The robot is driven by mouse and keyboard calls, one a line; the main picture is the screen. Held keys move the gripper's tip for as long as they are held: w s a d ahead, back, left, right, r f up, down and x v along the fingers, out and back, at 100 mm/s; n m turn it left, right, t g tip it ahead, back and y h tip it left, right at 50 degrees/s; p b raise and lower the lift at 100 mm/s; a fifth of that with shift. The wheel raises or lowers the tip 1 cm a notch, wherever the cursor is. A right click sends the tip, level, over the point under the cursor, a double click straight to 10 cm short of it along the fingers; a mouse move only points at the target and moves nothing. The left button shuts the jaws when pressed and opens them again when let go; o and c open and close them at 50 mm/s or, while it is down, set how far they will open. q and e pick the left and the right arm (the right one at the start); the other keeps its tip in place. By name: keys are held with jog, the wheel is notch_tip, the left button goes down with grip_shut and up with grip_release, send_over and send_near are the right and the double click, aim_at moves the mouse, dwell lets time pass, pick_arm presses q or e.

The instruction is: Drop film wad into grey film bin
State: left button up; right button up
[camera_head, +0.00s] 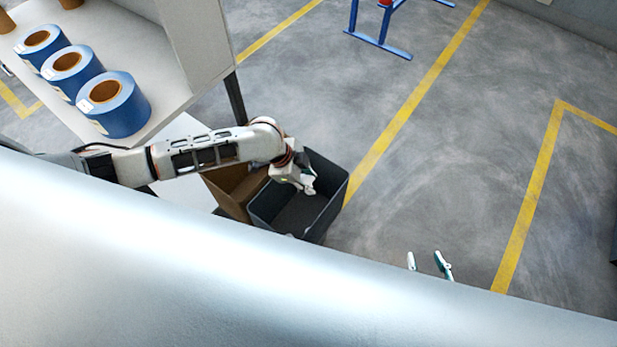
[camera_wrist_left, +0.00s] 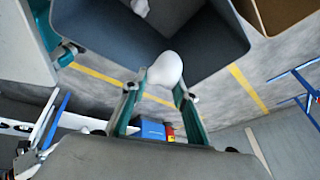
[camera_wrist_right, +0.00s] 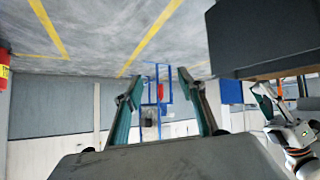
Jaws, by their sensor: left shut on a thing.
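A white film wad (camera_wrist_left: 166,68) is held between the fingertips of my left gripper (camera_wrist_left: 158,92), which is shut on it. In the head view my left gripper (camera_head: 306,184) hangs over the dark grey bin (camera_head: 331,197), coming in from its left side. The bin (camera_wrist_left: 95,40) fills the upper middle of the left wrist view. A second small white piece (camera_wrist_left: 140,7) shows against the bin at the top edge there. My right gripper (camera_head: 430,264) is open and empty, right of the bin, partly hidden behind my own pale body; its spread fingers (camera_wrist_right: 158,85) show in the right wrist view.
A brown cardboard box (camera_head: 232,186) stands directly left of the bin. Several blue rolls (camera_head: 120,107) stand on a pale shelf (camera_head: 160,100) at upper left. A blue stand (camera_head: 380,42) is at the back. Floor with yellow lines (camera_head: 415,80) is open right of the bin.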

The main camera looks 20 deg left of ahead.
pick_arm(q)
notch_tip(320, 180, down, 4)
jog(key=b, duration=0.3)
jog(key=shift+r+b, duration=0.15)
jog(key=shift+b, duration=0.25)
jog(key=shift+f+b, duration=0.3)
jog(key=shift+b, duration=0.05)
jog(key=shift+f+b, duration=0.25)
jog(key=shift+b, duration=0.1)
jog(key=shift+r, duration=0.1)
pick_arm(e)
jog(key=shift+w+a+f+y, duration=0.2)
jog(key=shift+w+a+f, duration=0.05)
jog(key=shift+a+f, duration=0.35)
jog(key=shift+w+a+f+y, duration=0.25)
jog(key=shift+a+f, duration=0.25)
jog(key=shift+f, duration=0.15)
pick_arm(q)
jog(key=o, duration=1)
